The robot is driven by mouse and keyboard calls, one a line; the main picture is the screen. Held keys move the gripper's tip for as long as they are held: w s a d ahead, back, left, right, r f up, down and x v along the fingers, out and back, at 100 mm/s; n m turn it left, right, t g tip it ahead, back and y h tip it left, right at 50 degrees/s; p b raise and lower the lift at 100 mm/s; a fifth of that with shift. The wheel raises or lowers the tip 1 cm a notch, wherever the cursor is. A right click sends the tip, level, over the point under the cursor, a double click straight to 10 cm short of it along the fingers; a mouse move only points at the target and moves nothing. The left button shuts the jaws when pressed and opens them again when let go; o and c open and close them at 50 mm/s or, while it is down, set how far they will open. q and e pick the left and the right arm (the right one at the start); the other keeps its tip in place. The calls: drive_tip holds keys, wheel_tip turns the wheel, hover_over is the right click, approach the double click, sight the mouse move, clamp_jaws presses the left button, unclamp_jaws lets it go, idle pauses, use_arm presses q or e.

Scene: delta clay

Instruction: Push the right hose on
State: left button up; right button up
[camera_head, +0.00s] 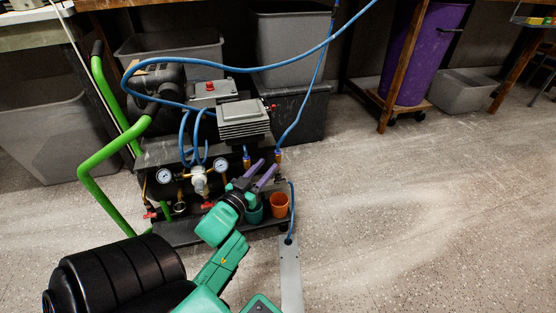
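The right blue hose (304,102) hangs from the top of the view down to a brass fitting (278,157) at the right front of the compressor cart (178,233). A second blue hose end (246,150) meets another brass fitting (247,163) to its left. I cannot tell how far either hose sits on its fitting. My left gripper (268,168), with purple fingers, reaches up from below. Its fingers are apart, and I see nothing between them. The tips are just below and left of the right fitting; contact is unclear. My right gripper is not in view.
Two gauges (164,176) and red-handled valves (150,214) line the cart front. An orange cup (279,205) stands on its lower shelf. A green handle (98,186) rises at left. Grey bins (292,48) stand behind. The floor at right (420,210) is clear.

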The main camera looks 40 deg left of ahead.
sight(276, 156)
use_arm(q)
drive_tip(key=w+b, duration=0.1)
drive_tip(key=w, duration=0.1)
drive_tip(key=w+a, duration=0.1)
drive_tip(key=w, duration=0.1)
drive_tip(key=w+b, duration=0.1)
drive_tip(key=w, duration=0.2)
drive_tip(key=shift+a+f+b, duration=0.15)
drive_tip(key=shift+b, duration=0.15)
drive_tip(key=shift+w, duration=0.25)
clamp_jaws()
idle(0.6)
